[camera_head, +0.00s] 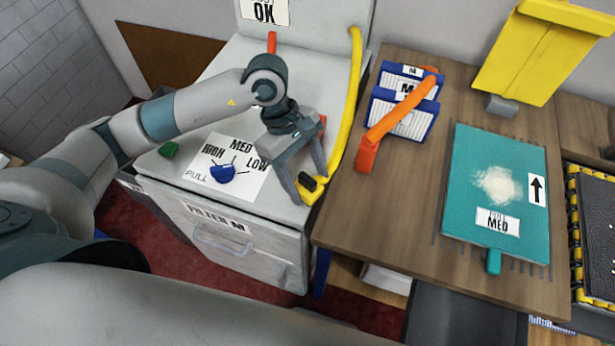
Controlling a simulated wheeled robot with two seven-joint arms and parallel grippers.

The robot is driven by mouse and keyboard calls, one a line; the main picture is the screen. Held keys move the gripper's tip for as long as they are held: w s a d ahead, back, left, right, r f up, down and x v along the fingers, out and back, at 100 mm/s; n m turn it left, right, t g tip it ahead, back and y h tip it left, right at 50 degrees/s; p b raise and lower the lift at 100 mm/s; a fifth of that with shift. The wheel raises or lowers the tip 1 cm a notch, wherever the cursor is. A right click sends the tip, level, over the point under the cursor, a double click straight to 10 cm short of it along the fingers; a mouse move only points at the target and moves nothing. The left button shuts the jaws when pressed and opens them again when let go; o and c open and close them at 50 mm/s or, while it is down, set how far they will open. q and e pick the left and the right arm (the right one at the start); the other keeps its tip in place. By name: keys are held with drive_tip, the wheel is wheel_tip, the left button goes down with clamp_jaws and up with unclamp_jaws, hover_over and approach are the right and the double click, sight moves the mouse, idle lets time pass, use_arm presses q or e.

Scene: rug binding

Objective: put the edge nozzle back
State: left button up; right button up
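A long orange nozzle (398,112) lies slanted on the wooden bench, its wide end on the wood and its upper part resting against two blue-framed filters; I take it as the edge nozzle. My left gripper (309,187) points down over the front right corner of the grey machine (218,92). Its two fingers are spread apart. A small black part (308,184) on a yellow piece shows between them, and I see no clear contact. A yellow hose (350,105) runs down the machine's right side toward this spot. My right gripper is not in view.
The blue filters (404,112) stand on the bench (400,205). A teal panel (494,245) with white powder lies to their right, and a yellow bin (535,55) stands behind. The machine has a blue knob (222,173) and a front filter drawer (240,245). The bench front is clear.

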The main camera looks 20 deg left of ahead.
sight(306, 176)
use_arm(q)
drive_tip(key=shift+r, duration=0.1)
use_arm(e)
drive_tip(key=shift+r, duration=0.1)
use_arm(q)
drive_tip(key=shift+r+p, duration=0.1)
drive_tip(key=shift+p, duration=0.2)
drive_tip(key=shift+w+a+r+b, duration=0.15)
drive_tip(key=shift+r+b, duration=0.05)
drive_tip(key=shift+b, duration=0.2)
drive_tip(key=b+v, duration=0.1)
drive_tip(key=v, duration=0.2)
drive_tip(key=shift+w+a+r+b, duration=0.1)
drive_tip(key=shift+a+r+b, duration=0.05)
drive_tip(key=shift+r+b, duration=0.2)
drive_tip(key=s+b+v, duration=0.1)
drive_tip(key=b+v, duration=0.1)
drive_tip(key=v, duration=0.5)
drive_tip(key=shift+w+r, duration=0.3)
drive_tip(key=shift+w, duration=0.1)
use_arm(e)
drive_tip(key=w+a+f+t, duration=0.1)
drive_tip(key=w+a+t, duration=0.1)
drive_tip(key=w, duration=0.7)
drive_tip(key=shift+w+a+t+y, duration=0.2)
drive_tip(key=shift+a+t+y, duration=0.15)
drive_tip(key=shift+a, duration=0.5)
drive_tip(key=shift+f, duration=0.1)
